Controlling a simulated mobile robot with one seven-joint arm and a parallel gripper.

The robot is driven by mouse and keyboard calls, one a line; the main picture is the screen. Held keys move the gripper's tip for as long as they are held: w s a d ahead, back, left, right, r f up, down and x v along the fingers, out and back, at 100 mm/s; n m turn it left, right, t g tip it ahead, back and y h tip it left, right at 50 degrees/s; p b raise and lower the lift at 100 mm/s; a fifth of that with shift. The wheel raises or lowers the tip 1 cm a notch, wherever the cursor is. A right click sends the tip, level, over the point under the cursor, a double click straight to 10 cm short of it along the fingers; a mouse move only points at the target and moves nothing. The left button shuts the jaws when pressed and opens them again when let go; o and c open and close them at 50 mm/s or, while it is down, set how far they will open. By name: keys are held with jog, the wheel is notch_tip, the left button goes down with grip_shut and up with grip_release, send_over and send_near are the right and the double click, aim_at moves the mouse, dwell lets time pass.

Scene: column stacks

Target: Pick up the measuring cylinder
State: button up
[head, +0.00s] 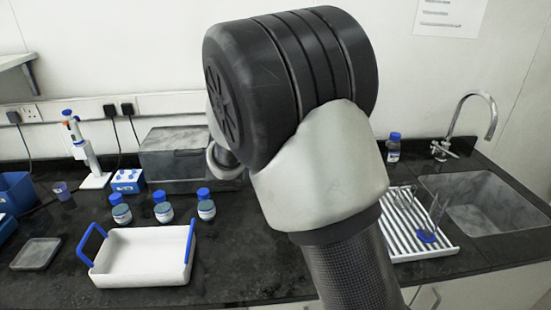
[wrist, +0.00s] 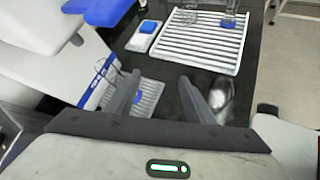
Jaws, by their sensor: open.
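The measuring cylinder (head: 428,236) is a clear upright piece with a blue base. In the head view it stands on the white slatted rack (head: 440,254) at the right, beside the sink. Other clear glassware (head: 404,196) is close to its left on the rack. My gripper (wrist: 165,92) shows in the wrist view with its two dark fingers apart and nothing between them.
A white tray with blue handles (head: 140,281) stands at the front left, with blue-capped bottles (head: 206,210) behind it. The sink (head: 480,203) and its tap (head: 491,118) are right of the rack. My arm covers the bench's middle.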

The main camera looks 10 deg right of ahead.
jog(key=w+a+f+n+t, duration=0.4)
jog(key=w+a+f+n, duration=0.2)
jog(key=a+n, duration=0.1)
jog(key=shift+h, duration=0.3)
jog(key=x, duration=1.1)
jog(key=shift+w+f, duration=0.25)
jog(key=shift+f, duration=0.05)
jog(key=shift+x, duration=2.95)
jog(key=shift+s+d+f, duration=0.1)
jog(key=shift+s, duration=0.05)
jog(key=shift+c, duration=0.5)
grip_shut()
